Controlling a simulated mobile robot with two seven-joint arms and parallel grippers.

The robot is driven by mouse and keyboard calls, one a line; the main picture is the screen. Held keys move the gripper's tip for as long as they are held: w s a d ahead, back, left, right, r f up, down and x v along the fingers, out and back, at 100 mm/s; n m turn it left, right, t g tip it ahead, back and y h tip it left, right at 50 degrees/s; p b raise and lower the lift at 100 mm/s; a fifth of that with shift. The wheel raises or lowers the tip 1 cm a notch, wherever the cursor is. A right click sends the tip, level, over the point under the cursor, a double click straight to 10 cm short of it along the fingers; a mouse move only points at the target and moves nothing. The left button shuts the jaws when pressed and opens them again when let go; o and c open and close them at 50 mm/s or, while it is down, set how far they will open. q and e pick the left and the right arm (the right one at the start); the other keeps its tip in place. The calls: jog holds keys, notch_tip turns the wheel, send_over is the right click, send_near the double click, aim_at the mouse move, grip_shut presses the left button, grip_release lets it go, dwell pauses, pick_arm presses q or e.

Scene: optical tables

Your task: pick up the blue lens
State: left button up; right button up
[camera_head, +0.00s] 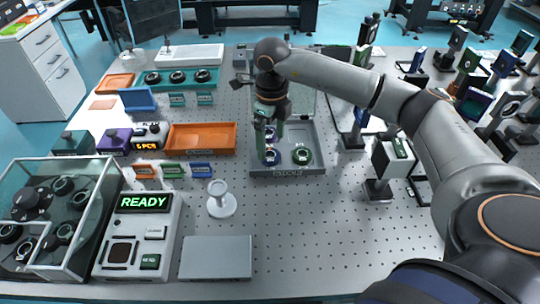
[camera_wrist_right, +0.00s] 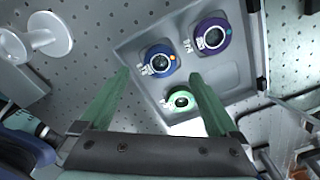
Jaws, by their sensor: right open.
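The blue lens (camera_head: 271,157) lies in the front left part of a grey tray (camera_head: 288,172). In the right wrist view the blue lens (camera_wrist_right: 158,61) shows just beyond and between the fingertips. My right gripper (camera_head: 269,148) points down over the tray's left side, its green fingers apart with nothing between them. Its open fingers also show in the right wrist view (camera_wrist_right: 159,76). A purple lens (camera_wrist_right: 212,36) and a green lens (camera_wrist_right: 180,99) lie in the same tray. In the head view the fingers partly cover the blue and purple lenses. My left gripper is not in view.
A white stand (camera_head: 221,200) is left of the tray's front. An orange tray (camera_head: 203,137) lies farther left. A READY box (camera_head: 141,235) and a glass case (camera_head: 60,215) stand at front left. Posts with optics crowd the right.

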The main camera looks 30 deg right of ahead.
aim_at(270, 154)
notch_tip(270, 154, down, 4)
jog(key=shift+w+f, duration=0.1)
jog(key=c, duration=1.5)
